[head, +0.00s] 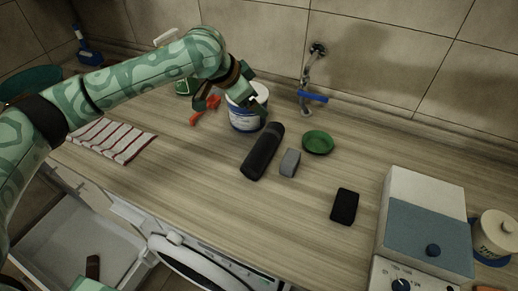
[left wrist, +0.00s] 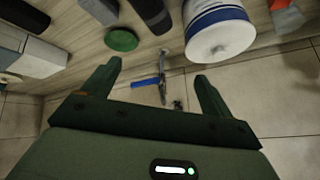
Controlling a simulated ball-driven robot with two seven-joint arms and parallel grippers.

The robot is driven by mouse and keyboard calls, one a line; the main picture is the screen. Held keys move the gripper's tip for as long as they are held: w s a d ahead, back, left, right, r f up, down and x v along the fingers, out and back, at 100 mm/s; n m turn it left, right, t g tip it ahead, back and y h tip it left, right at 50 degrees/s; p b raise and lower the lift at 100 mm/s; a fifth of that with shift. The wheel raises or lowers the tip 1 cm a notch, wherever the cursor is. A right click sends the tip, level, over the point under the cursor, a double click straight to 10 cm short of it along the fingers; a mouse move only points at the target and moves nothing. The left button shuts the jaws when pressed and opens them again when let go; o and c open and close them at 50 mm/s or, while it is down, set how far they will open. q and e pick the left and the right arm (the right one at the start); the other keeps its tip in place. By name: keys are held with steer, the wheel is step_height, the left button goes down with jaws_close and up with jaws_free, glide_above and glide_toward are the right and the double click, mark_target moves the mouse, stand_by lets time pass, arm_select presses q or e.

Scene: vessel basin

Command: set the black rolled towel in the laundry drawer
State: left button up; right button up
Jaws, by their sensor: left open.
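The black rolled towel (head: 262,152) lies on the wooden counter, in front of a white and blue tub. In the left wrist view a dark rolled end, likely the same towel (left wrist: 152,14), shows at the top edge. The laundry drawer (head: 62,232) is pulled open below the counter at the lower left, with a small dark brown item inside. My left gripper (head: 258,101) is above the counter beside the tub, behind the towel and apart from it. In the left wrist view its fingers (left wrist: 156,84) are spread with nothing between them. My right gripper is not seen.
The tub (head: 246,120), a grey block (head: 290,162), a green dish (head: 318,142) and a black block (head: 344,206) stand near the towel. A red-handled tool (head: 205,110) and striped cloth (head: 113,140) lie left. A blue-handled tap (head: 312,97) is behind; a boxy appliance (head: 425,225) stands right.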

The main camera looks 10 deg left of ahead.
arm_select(q)
step_height(320, 180, down, 2)
steer(key=s+n+g, duration=0.2)
steer(key=s+n, duration=0.1)
steer(key=n, duration=0.2)
steer(key=n+b, duration=0.3)
steer(key=b, duration=0.1)
glide_toward(263, 138)
steer(key=x, duration=0.6)
steer(key=shift+d+f, duration=0.1)
steer(key=shift+d, duration=0.3)
steer(key=b+x, duration=0.2)
steer(key=x, duration=0.1)
steer(key=a+b+x, duration=0.1)
steer(key=shift+w+d+f, duration=0.15)
steer(key=shift+d+f, duration=0.05)
steer(key=shift+f, duration=0.3)
steer(key=shift+w+d+f, duration=0.1)
steer(key=shift+f, duration=0.1)
steer(key=shift+r, duration=0.15)
steer(key=shift+c, duration=1)
steer(key=c, duration=1)
steer(key=shift+r, duration=0.15)
